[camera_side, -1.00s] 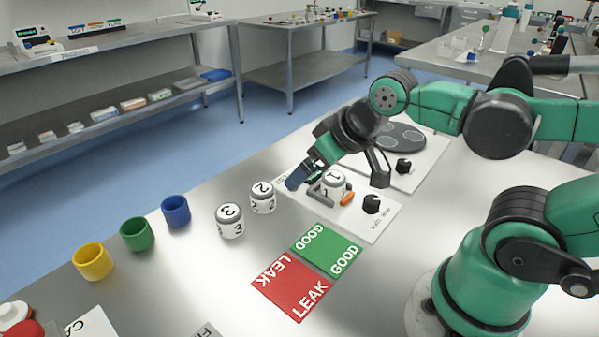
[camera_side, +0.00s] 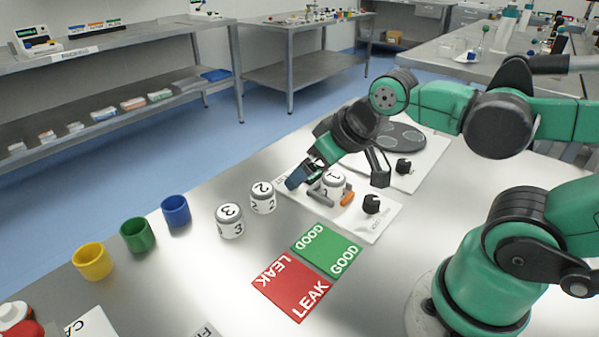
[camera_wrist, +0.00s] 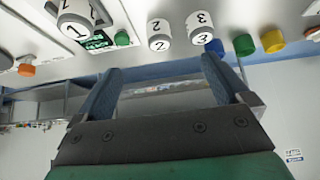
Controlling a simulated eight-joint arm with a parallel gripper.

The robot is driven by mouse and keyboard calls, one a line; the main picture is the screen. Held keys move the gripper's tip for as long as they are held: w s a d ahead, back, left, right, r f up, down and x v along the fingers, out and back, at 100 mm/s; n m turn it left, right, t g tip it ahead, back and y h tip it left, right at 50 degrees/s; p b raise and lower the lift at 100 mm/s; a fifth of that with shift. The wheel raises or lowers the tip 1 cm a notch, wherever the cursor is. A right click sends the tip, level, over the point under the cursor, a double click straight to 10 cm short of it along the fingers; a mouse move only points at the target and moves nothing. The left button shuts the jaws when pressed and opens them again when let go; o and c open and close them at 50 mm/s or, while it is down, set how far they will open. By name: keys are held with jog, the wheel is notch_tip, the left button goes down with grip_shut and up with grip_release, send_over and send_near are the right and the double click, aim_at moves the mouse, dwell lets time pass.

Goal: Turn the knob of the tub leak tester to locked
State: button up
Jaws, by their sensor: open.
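The tub leak tester (camera_side: 378,225) is a white plate on the steel table in the side view. A tub marked 1 (camera_side: 333,182) sits between grey holders on it, with an orange part (camera_side: 347,199) beside it. The tester's black knob (camera_side: 372,204) stands near its right end; its pointer setting is too small to read. My gripper (camera_side: 299,178) is over the tester's far left end, open and empty, apart from the knob. In the wrist view, its two blue fingers (camera_wrist: 160,82) are spread with nothing between them. Tub 1 also shows there (camera_wrist: 74,24), upside down.
Tubs 2 (camera_side: 263,198) and 3 (camera_side: 229,221) stand left of the tester. Blue (camera_side: 176,211), green (camera_side: 137,234) and yellow (camera_side: 92,261) cups are further left. Green GOOD (camera_side: 328,248) and red LEAK (camera_side: 290,287) mats lie in front. Another device with a knob (camera_side: 403,167) stands behind.

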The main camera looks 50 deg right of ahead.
jog(key=shift+d, duration=0.1)
jog(key=c, duration=0.3)
jog(key=n+g, duration=0.3)
jog(key=g, duration=0.4)
send_over(373, 199)
notch_tip(373, 199, down, 6)
jog(key=shift+r, duration=0.25)
jog(key=shift+f, duration=2.7)
grip_shut()
